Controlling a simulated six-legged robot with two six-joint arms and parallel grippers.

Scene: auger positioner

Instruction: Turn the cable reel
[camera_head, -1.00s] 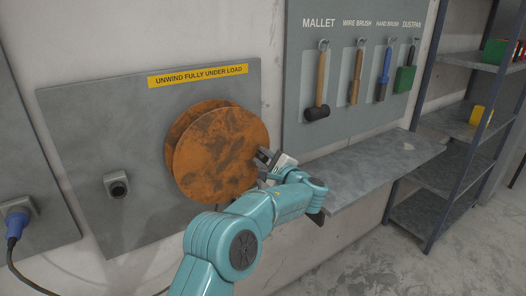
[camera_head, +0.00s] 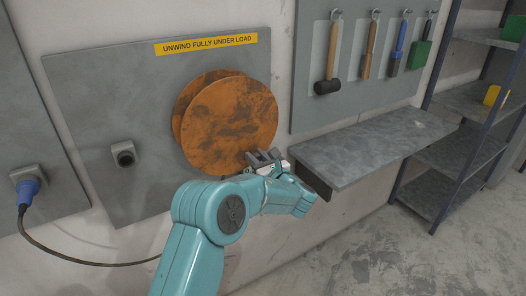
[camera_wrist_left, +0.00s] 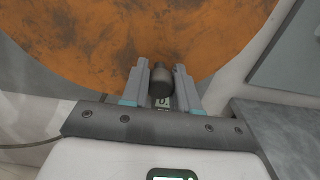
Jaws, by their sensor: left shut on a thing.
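The cable reel (camera_head: 228,125) is a rusty orange drum with two round flanges, mounted on a grey wall panel under a yellow label. It also fills the upper part of the left wrist view (camera_wrist_left: 110,45). My left gripper (camera_head: 263,158) is at the reel's lower right edge. In the left wrist view its two fingers (camera_wrist_left: 160,82) are closed around a short dark round knob (camera_wrist_left: 160,80) in front of the reel's face. The reel's hub and rear flange are mostly hidden. My right gripper is in neither view.
A grey shelf ledge (camera_head: 365,148) juts from the wall just right of my left gripper. A tool board with a mallet (camera_head: 329,60) and brushes hangs above it. A socket (camera_head: 124,154) and a blue plug (camera_head: 28,190) with a cable are at left.

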